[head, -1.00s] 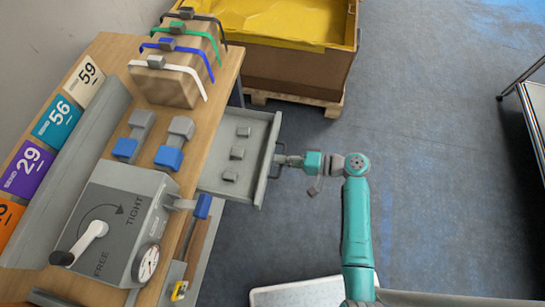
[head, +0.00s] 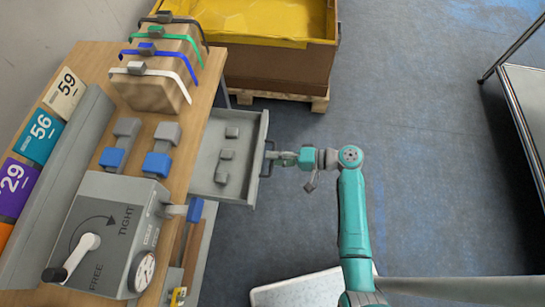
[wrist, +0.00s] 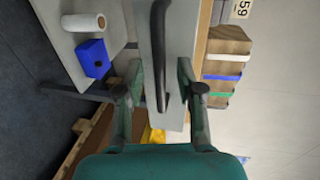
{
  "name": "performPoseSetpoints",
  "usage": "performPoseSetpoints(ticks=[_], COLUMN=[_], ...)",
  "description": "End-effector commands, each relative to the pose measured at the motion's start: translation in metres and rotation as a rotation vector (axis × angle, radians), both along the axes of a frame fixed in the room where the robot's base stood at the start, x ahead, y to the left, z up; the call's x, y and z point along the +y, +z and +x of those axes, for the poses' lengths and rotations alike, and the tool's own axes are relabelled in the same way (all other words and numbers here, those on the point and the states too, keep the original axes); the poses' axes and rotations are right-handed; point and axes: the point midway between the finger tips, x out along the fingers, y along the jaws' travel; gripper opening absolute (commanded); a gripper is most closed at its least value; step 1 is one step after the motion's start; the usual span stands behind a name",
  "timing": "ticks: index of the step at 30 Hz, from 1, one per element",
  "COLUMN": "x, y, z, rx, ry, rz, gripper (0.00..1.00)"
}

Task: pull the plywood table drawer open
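The drawer (head: 208,184) stands pulled out from the right side of the plywood table (head: 85,58). Several small grey blocks lie in it. Its dark handle (head: 267,160) is on the drawer's outer front. My gripper (head: 283,159) is at this handle, reaching in from the right. In the wrist view the handle (wrist: 160,60) runs between my two fingers (wrist: 160,72). The fingers are spread apart, with a visible gap on each side of the handle. The drawer front (wrist: 145,45) is just beyond the fingers.
On the table stand a grey box with a crank (head: 110,235), clamps and a strapped block (head: 150,88). A yellow-lined crate (head: 275,70) on a pallet is behind the drawer. A metal-framed table (head: 530,110) is at the right.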

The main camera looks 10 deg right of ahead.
Motion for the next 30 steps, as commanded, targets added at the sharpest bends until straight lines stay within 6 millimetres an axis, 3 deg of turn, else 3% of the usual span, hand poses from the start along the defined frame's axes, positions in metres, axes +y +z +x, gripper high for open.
performPoseSetpoints(ticks=[15,21,30], x=[-0.084,-0.098,-0.1], y=[0.018,0.021,0.022], z=[-0.03,-0.036,-0.037], rx=[0.0,0.001,0.001], ry=[-0.004,-0.002,-0.001], rz=[0.0,0.0,0.0], gripper=[0.37,0.37,0.37])
